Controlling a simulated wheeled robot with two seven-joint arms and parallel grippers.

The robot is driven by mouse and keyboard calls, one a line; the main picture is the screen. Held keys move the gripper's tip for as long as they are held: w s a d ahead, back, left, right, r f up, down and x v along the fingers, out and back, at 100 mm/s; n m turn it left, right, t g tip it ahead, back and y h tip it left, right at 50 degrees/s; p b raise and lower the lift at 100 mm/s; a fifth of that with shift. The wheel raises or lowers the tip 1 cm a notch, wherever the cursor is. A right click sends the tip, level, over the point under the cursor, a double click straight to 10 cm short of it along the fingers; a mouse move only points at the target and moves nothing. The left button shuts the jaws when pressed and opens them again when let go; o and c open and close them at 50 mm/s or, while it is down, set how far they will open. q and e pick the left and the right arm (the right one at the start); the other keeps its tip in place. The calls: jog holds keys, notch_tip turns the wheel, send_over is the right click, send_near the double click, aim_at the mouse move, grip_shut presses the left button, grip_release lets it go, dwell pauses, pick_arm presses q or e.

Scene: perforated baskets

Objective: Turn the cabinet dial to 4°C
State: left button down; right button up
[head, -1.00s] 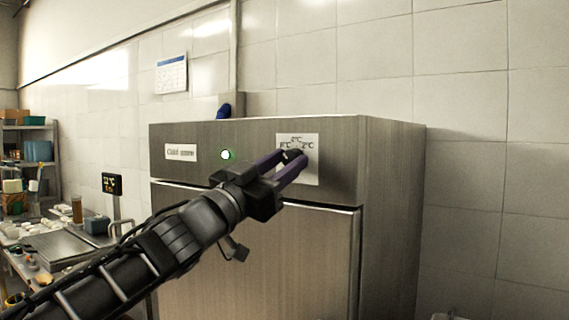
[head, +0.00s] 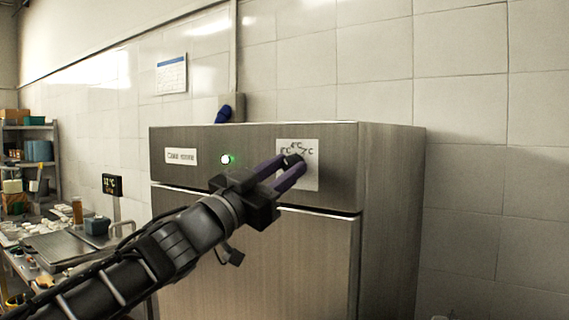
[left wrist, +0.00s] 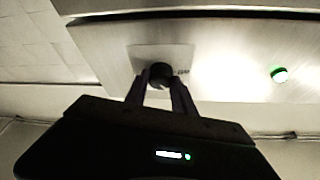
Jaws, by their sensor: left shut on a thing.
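The steel cabinet (head: 260,250) stands against the tiled wall. Its black dial (head: 293,160) is on a white label plate (head: 311,180) at the upper right of its front, with temperature marks around the top; the pointer's setting is too small to read. My left gripper (head: 290,166) has its purple fingers on either side of the dial, shut on it. In the left wrist view the dial (left wrist: 161,72) sits between the fingertips, partly hidden by them. My right gripper is not in view.
A lit green light (head: 225,159) and a name label (head: 181,156) are left of the dial. A cluttered bench (head: 50,248) with a small black display (head: 112,185) and a shelf (head: 30,165) stand at the left.

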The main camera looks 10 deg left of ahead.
pick_arm(q)
jog(key=m+p, duration=0.2)
jog(key=m+g+h+p, duration=0.1)
jog(key=m+p, duration=0.1)
jog(key=m+g+h+p, duration=0.1)
jog(key=m+p, duration=0.1)
jog(key=shift+w+a+r, duration=0.1)
jog(key=shift+a+r, duration=0.05)
jog(key=shift+r, duration=0.2)
jog(key=m+g+p, duration=0.1)
jog(key=m+p, duration=0.1)
jog(key=m, duration=0.1)
jog(key=shift+h, duration=0.3)
jog(key=shift+f+m+g+p, duration=0.2)
jog(key=shift+m+g+p, duration=0.5)
jog(key=shift+m+p, duration=0.1)
jog(key=c, duration=1.1)
grip_release()
jog(key=shift+o, duration=0.2)
jog(key=shift+a+f, duration=0.1)
jog(key=b+v, duration=0.2)
jog(key=v, duration=0.5)
jog(key=shift+s+a, duration=0.15)
jog(key=shift+s, duration=0.2)
